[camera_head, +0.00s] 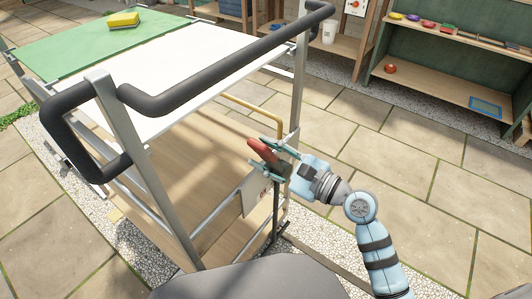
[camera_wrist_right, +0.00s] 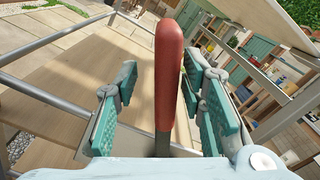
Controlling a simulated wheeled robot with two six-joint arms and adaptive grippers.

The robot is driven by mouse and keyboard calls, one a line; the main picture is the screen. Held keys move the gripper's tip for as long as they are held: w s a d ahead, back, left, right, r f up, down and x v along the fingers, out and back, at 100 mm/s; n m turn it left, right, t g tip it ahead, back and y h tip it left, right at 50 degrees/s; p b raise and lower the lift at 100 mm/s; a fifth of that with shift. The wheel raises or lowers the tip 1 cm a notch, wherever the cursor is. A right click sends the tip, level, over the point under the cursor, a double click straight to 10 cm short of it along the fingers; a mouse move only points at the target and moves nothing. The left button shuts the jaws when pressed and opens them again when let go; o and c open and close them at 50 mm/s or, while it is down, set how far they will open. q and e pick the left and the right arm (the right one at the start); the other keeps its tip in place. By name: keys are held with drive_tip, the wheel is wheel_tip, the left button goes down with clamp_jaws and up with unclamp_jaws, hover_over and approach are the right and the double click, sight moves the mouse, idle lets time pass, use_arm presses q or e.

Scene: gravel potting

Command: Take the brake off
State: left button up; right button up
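The brake lever has a red grip (camera_head: 262,147) on a dark bar, at the right end post of the cart (camera_head: 150,180). My right gripper (camera_head: 272,159) is at the lever. In the right wrist view the red grip (camera_wrist_right: 168,75) stands upright between the two teal finger pads (camera_wrist_right: 160,112). A gap shows on the left side of the grip, and the right pad is closer to it. The fingers look open around the grip, not clamped. The lever's lower end is partly hidden by the gripper. My left gripper is not in view.
The cart has a black push handle (camera_head: 220,70), a white and green top with a yellow sponge (camera_head: 123,19), and a wooden lower shelf (camera_head: 185,150). A bent brass-coloured pipe (camera_head: 262,108) is beyond the lever. Shelving (camera_head: 440,70) stands at the back right. Paving (camera_head: 440,190) to the right is clear.

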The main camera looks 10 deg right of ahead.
drive_tip(key=v, duration=1.2)
